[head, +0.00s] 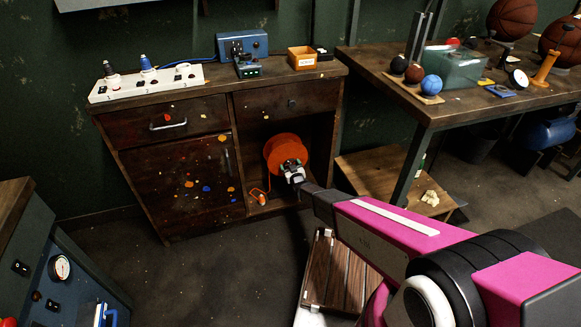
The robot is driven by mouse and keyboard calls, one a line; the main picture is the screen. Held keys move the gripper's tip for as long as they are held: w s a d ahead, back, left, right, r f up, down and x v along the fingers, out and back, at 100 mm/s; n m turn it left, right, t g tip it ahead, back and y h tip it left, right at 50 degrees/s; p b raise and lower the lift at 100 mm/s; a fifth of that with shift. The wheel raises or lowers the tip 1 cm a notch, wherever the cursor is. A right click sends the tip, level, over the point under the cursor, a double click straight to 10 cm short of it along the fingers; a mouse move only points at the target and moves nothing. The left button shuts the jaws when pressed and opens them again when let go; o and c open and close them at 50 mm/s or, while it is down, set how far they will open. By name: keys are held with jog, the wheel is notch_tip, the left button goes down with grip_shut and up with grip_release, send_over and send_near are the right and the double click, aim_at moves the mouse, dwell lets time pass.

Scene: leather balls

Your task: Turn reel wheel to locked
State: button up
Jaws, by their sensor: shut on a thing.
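An orange reel wheel (284,148) stands in the open lower right compartment of the dark wooden cabinet (228,157). A short orange cord with an end piece (261,197) hangs at its lower left. My gripper (291,168) reaches in from the right and is at the front of the reel, over its middle. The jaws are shut on a part there; the part itself is mostly hidden by the gripper. I cannot tell from this view how far the wheel is turned. My pink arm runs from the lower right to the reel.
The cabinet top holds a white power strip (146,82), a blue box (243,44) and an orange tray (302,58). A workbench (462,107) with balls is at the right. A slatted wooden piece (338,275) lies below my arm. A control panel (62,268) is lower left. The middle floor is clear.

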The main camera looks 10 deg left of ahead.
jog(key=m, duration=0.4)
jog(key=shift+s+a+m, duration=0.1)
jog(key=shift+a+m, duration=0.05)
jog(key=shift+m, duration=0.25)
jog(key=o, duration=0.8)
jog(key=shift+s, duration=0.1)
jog(key=v, duration=1)
jog(key=shift+s+d+f, duration=0.1)
jog(key=shift+s+d, duration=0.15)
jog(key=shift+d, duration=0.05)
